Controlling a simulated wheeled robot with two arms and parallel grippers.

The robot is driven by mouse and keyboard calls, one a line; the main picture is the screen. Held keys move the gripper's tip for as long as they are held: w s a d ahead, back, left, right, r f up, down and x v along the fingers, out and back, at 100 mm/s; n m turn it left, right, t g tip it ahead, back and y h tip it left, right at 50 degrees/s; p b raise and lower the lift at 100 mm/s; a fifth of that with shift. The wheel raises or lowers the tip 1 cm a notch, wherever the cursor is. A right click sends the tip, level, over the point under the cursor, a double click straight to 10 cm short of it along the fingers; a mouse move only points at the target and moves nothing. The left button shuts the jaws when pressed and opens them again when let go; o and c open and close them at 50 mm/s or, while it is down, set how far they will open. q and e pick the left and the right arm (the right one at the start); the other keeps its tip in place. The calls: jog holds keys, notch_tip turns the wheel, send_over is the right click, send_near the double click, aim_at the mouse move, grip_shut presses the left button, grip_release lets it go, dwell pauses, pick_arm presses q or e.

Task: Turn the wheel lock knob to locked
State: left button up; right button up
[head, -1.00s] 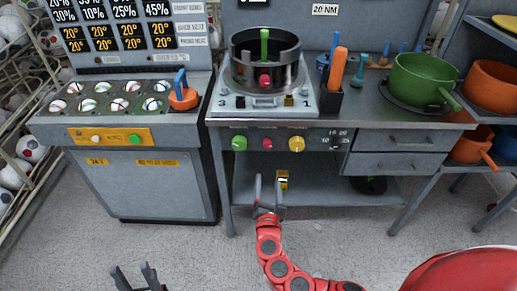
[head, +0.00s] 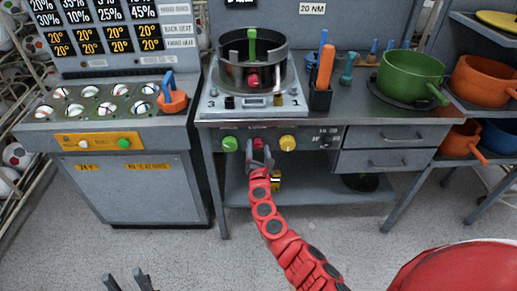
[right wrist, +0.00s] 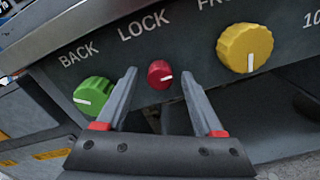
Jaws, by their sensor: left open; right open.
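The red lock knob (right wrist: 160,75) sits under the word LOCK on the press table's front panel. Its white mark points to the right and slightly down in the right wrist view. It also shows in the head view (head: 259,144). My right gripper (right wrist: 160,82) is open, its two fingers on either side of the red knob in the picture; I cannot tell if they touch it. In the head view my right gripper (head: 260,157) is just below and in front of the knob. My left gripper (head: 126,277) is open and empty at the bottom edge, far from the panel.
A green knob (right wrist: 93,94) labelled BACK is left of the lock knob, and a yellow knob (right wrist: 245,48) is right of it. The press (head: 252,75) stands on the table above. A yellow object (head: 276,181) is on the shelf below. Floor in front is clear.

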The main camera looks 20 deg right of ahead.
jog(key=shift+w+d, duration=0.2)
jog(key=shift+w, duration=0.3)
grip_shut()
